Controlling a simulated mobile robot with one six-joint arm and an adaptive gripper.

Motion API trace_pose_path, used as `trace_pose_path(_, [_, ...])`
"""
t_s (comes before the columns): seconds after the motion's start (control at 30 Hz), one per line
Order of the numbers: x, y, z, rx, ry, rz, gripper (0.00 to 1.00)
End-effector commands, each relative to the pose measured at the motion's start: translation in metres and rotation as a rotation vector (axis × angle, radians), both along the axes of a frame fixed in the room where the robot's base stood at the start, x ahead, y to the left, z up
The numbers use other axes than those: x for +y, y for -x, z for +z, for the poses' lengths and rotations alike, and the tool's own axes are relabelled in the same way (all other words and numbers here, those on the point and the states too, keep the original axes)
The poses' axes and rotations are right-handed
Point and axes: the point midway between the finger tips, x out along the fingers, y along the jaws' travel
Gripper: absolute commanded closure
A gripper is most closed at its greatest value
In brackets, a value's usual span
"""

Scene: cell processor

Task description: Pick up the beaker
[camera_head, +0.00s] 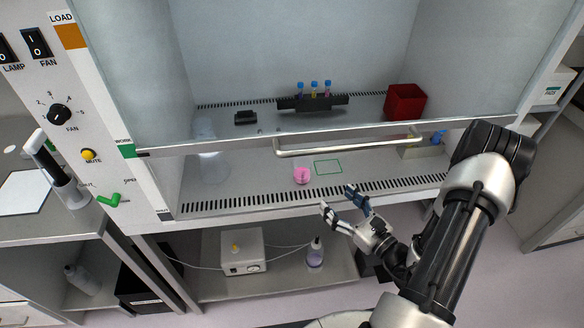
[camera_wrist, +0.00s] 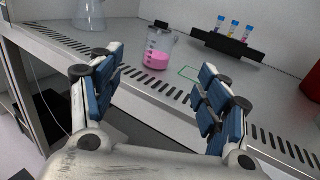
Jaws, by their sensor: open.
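The beaker (camera_head: 302,175) is a small clear vessel with pink liquid, standing upright on the cabinet's work surface near the front vent slots. It also shows in the wrist view (camera_wrist: 158,50), ahead of and between my fingers. My gripper (camera_head: 337,200) is open and empty. In the head view it is in front of the cabinet's front edge, to the right of the beaker and nearer than it. In the wrist view the two blue-padded fingers (camera_wrist: 160,95) are spread wide, and the beaker lies beyond them, not touched.
A green outlined rectangle (camera_head: 328,167) is marked right of the beaker. A black tube rack (camera_head: 312,102) with tubes and a red bin (camera_head: 405,102) stand farther back. A clear flask (camera_head: 211,160) stands left. The sash handle (camera_head: 348,141) crosses above the opening.

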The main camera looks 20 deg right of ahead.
Motion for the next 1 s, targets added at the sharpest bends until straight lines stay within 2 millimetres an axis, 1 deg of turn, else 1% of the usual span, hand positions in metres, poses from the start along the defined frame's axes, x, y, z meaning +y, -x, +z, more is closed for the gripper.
trace_pose_path(0.07, [0.001,-0.008,-0.002,0.0,-0.001,-0.002,0.31])
trace_pose_path(0.17, [0.007,-0.027,-0.002,-0.001,0.001,0.004,0.31])
trace_pose_path(0.4, [0.018,-0.08,-0.002,-0.003,0.003,0.005,0.31])
trace_pose_path(0.5, [0.021,-0.098,-0.002,-0.002,0.001,0.004,0.31])
trace_pose_path(0.6, [0.023,-0.11,-0.002,0.0,0.0,0.003,0.31])
trace_pose_path(0.83, [0.025,-0.126,-0.002,-0.001,0.001,0.002,0.31])
trace_pose_path(1.0, [0.03,-0.152,-0.005,-0.001,0.0,0.003,0.31])
